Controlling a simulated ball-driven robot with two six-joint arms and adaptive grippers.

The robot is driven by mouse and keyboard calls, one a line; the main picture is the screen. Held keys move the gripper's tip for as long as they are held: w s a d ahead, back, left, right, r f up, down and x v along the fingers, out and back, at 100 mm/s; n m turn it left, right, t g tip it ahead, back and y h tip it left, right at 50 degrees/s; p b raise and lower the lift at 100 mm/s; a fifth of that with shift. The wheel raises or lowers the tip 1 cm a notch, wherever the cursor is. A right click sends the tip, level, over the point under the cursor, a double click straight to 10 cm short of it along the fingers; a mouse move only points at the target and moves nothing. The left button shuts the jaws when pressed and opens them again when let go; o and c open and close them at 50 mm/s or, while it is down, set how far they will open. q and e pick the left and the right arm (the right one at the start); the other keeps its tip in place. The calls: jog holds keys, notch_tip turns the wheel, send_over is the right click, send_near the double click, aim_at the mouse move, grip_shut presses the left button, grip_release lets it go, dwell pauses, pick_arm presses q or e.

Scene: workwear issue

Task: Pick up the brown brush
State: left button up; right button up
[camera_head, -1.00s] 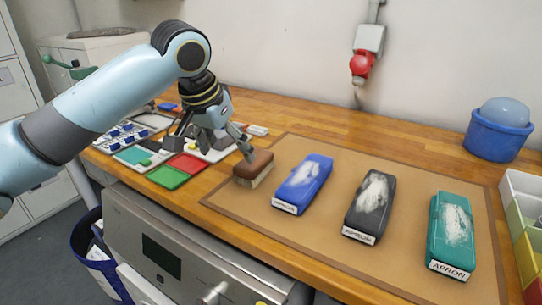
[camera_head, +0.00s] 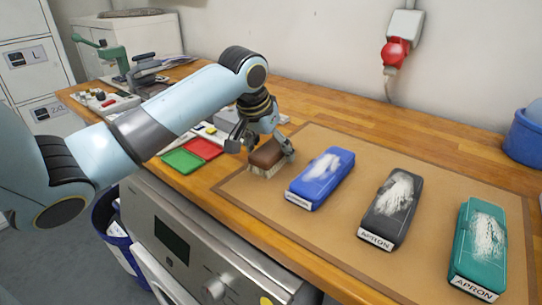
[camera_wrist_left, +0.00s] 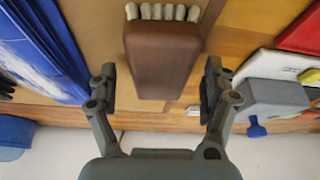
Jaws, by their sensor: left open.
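The brown brush (camera_head: 267,157) lies on the left end of the tan mat, its pale bristles facing down. My left gripper (camera_head: 262,146) is open right at the brush, with a finger on either side of it in the head view. In the left wrist view the brush (camera_wrist_left: 163,60) sits between the two spread fingers of the left gripper (camera_wrist_left: 158,90), with gaps at both sides. The fingers do not visibly press on it. My right gripper is not in view.
A blue tub (camera_head: 524,140) stands far right.

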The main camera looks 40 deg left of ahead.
pick_arm(q)
jog(key=shift+w+f, duration=0.15)
jog(key=shift+f, duration=0.3)
jog(key=shift+f+p, duration=0.2)
jog(key=shift+p, duration=0.2)
dwell(0.4)
jog(key=shift+c, duration=0.4)
jog(key=c, duration=1.2)
